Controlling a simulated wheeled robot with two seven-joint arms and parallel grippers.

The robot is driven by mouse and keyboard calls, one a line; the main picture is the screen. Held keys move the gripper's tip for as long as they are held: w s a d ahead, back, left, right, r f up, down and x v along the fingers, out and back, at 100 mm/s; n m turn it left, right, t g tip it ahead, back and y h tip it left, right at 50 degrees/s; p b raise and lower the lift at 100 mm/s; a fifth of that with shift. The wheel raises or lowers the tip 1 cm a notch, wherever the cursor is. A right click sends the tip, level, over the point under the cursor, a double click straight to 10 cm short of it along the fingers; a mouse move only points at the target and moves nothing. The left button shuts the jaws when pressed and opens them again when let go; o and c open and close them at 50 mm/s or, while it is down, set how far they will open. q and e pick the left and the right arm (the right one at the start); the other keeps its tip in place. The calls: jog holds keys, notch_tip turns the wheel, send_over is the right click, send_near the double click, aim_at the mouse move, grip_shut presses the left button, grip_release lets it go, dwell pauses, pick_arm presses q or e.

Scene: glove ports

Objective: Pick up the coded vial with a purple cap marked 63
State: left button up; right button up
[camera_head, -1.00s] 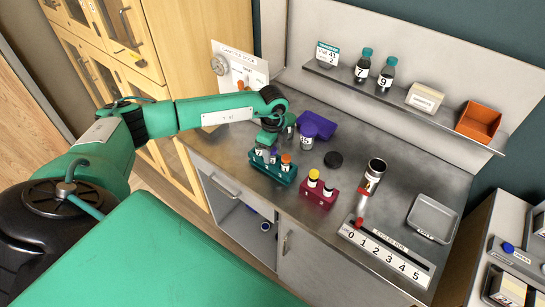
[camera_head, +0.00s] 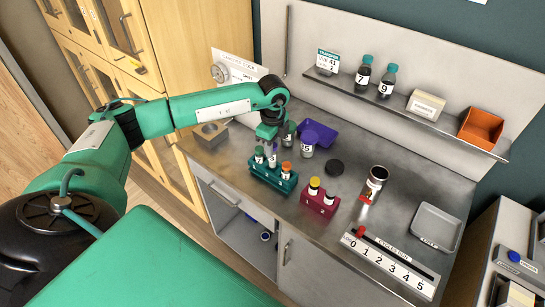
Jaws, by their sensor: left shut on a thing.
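My left gripper (camera_head: 268,136) points down over the teal rack (camera_head: 270,181) and is shut on a slim vial (camera_head: 272,156) with a purplish top. The vial is upright at the rack; its cap is partly hidden by the fingers and its number is too small to read. I cannot tell whether its bottom is clear of the rack. Beside it in the rack are a green-capped vial (camera_head: 259,154) and an orange-capped vial (camera_head: 286,169). My right gripper is not in view.
A purple-lidded jar (camera_head: 308,143), a dark jar (camera_head: 289,134) and a purple tray (camera_head: 322,132) stand close behind the rack. A grey tray (camera_head: 434,226) lies farther right. A shelf (camera_head: 400,108) runs behind.

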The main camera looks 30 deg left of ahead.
pick_arm(q)
notch_tip(320, 180, up, 15)
jog(key=b, duration=0.4)
dwell(0.4)
dwell(0.5)
